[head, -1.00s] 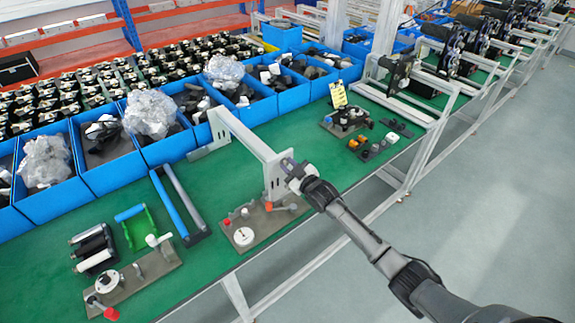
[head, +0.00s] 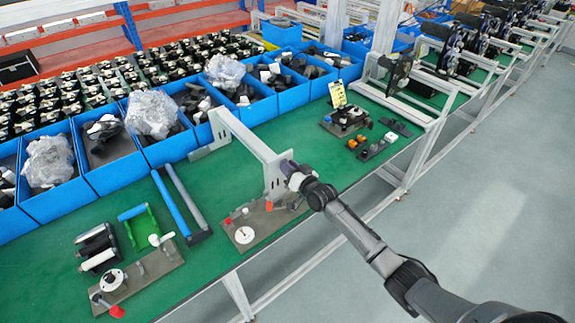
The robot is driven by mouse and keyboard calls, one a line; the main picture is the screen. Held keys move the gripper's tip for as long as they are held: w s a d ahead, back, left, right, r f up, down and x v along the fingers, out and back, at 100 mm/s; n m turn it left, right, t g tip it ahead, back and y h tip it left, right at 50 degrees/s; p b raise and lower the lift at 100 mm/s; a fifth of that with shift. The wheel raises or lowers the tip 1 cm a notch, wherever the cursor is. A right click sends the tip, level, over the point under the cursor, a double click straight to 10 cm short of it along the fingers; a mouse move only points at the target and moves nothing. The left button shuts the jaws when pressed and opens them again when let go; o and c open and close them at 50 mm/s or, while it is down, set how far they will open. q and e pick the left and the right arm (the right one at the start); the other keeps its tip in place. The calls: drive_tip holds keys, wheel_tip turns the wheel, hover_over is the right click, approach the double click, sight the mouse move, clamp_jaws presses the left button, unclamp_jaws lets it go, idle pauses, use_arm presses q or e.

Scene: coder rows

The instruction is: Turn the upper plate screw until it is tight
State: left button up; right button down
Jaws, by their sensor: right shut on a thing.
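A grey upright plate (head: 274,181) stands on a flat base (head: 262,224) at the front edge of the green workbench, at the end of a long grey beam (head: 243,133). My right gripper (head: 288,171) is at the upper part of this plate, on its right side, shut on the upper plate screw. The screw itself is hidden by the gripper, so how deep it sits cannot be seen. My left gripper is not in view.
The base also carries a white disc (head: 244,235) and a red-tipped part. Blue bins (head: 104,160) line the back. Small orange parts (head: 361,139) lie to the right.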

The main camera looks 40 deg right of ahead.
drive_tip(key=c, duration=1.2)
unclamp_jaws()
drive_tip(key=shift+c, duration=0.2)
drive_tip(key=shift+o, duration=0.6)
drive_tip(key=n+p, duration=0.2)
drive_tip(key=n, duration=0.7)
drive_tip(key=shift+n, duration=0.4)
